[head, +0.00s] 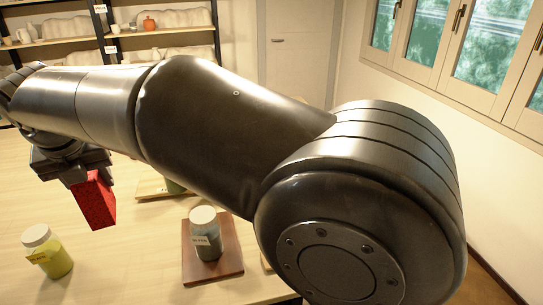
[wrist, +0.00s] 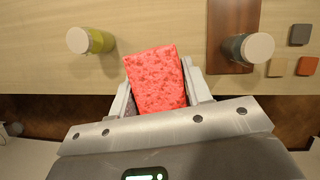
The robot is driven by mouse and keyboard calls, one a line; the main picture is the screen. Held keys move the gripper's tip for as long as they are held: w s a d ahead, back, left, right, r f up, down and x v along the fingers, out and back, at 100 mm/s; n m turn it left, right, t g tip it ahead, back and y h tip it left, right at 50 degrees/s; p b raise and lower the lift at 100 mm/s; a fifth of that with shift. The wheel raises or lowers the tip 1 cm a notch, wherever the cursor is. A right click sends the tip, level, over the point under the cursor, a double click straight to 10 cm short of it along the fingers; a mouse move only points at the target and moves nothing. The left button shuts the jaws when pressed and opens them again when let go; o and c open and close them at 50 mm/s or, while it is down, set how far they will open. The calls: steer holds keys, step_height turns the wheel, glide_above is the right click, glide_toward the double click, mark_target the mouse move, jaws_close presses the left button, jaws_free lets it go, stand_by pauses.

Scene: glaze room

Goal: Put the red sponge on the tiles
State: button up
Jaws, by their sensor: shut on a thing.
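The red sponge (head: 95,201) hangs below my gripper (head: 76,172) at the left of the head view, apparently above the table. In the wrist view the sponge (wrist: 156,82) sits between the two pale fingers of my gripper (wrist: 160,100), which is shut on it. Several small square tiles lie at the right of the wrist view: a dark grey one (wrist: 299,34), a tan one (wrist: 277,66) and an orange one (wrist: 307,66). I cannot make out these tiles in the head view, where my arm covers much of the table.
A yellow-green jar (head: 50,258) with a white lid stands on the table (head: 130,265) at the left. A grey-green labelled jar (head: 206,243) stands on a brown board (head: 228,268). Another board (head: 150,187) lies behind, partly hidden. Shelves (head: 165,31) stand at the back.

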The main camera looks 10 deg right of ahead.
steer(key=w+d+m+h, duration=0.1)
steer(key=w+d+m, duration=0.1)
steer(key=w+d, duration=0.7)
steer(key=w+d+m+h, duration=0.15)
steer(key=w+d, duration=0.35)
steer(key=d, duration=0.8)
steer(key=w+d+m, duration=0.2)
steer(key=w+d, duration=0.5)
steer(key=d, duration=0.4)
steer(key=s+d+m+g+h, duration=0.1)
steer(key=s+d+m, duration=0.2)
steer(key=d, duration=1.7)
steer(key=s+d+m+h, duration=0.1)
steer(key=s+d+m, duration=0.15)
steer(key=d, duration=1.85)
steer(key=shift+w+a+f, duration=1.25)
steer(key=shift+w+f, duration=0.35)
steer(key=shift+f, duration=1.1)
steer(key=shift+w+a+f, duration=1.25)
steer(key=shift+w+f, duration=0.4)
steer(key=shift+f, duration=1)
steer(key=shift+w+a+f, duration=1.25)
steer(key=shift+w+f, duration=0.35)
steer(key=shift+f, duration=1.1)
